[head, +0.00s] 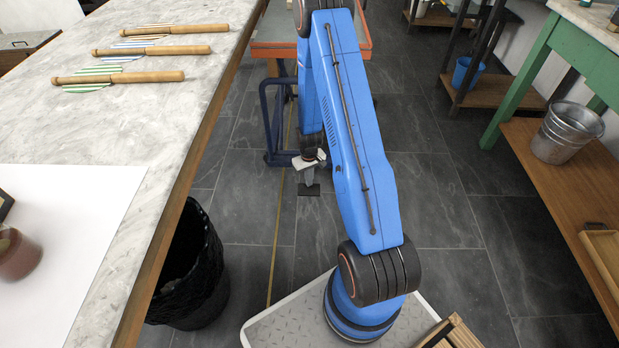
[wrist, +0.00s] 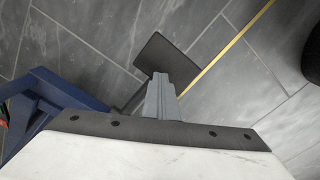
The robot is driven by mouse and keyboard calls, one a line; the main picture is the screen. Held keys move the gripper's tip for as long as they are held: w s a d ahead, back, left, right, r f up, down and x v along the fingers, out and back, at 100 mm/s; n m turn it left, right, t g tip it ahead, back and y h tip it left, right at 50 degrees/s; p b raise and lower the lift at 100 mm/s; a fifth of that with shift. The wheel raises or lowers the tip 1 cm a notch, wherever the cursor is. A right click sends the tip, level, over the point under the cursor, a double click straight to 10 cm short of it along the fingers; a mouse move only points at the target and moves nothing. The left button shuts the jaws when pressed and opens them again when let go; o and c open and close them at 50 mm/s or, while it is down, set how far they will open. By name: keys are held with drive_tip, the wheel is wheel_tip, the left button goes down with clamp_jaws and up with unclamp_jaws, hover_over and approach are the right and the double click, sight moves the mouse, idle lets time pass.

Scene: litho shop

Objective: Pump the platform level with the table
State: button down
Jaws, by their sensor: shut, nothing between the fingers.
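The platform (head: 262,49), with an orange-red rim, stands beyond my arm beside the marble-topped table (head: 150,112). It looks lower than the tabletop, though the exact gap is hard to judge. My arm hides part of it. Its dark blue frame (head: 268,125) reaches the floor and shows at left in the wrist view (wrist: 45,105). A flat black pedal (head: 309,189) juts out near the floor. My gripper (head: 309,180) is shut and empty, pointing down at the pedal. In the wrist view its fingertips overlap the pedal plate (wrist: 167,52); I cannot tell whether they touch.
Wooden-handled tools (head: 130,77) and a white sheet (head: 70,225) lie on the table. A black bin (head: 195,265) stands by its near edge. At right, a green-legged bench (head: 530,75) holds a metal bucket (head: 567,133) on its lower shelf. The tiled floor between is clear.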

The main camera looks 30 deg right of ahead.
drive_tip(key=shift+w+d+f, duration=0.1)
drive_tip(key=shift+f, duration=1.25)
drive_tip(key=shift+w+f, duration=0.1)
drive_tip(key=shift+f, duration=1.25)
drive_tip(key=shift+r, duration=5.45)
drive_tip(key=shift+f, duration=0.2)
drive_tip(key=shift+w+d+f, duration=0.1)
drive_tip(key=shift+f, duration=1.65)
drive_tip(key=shift+r, duration=1.95)
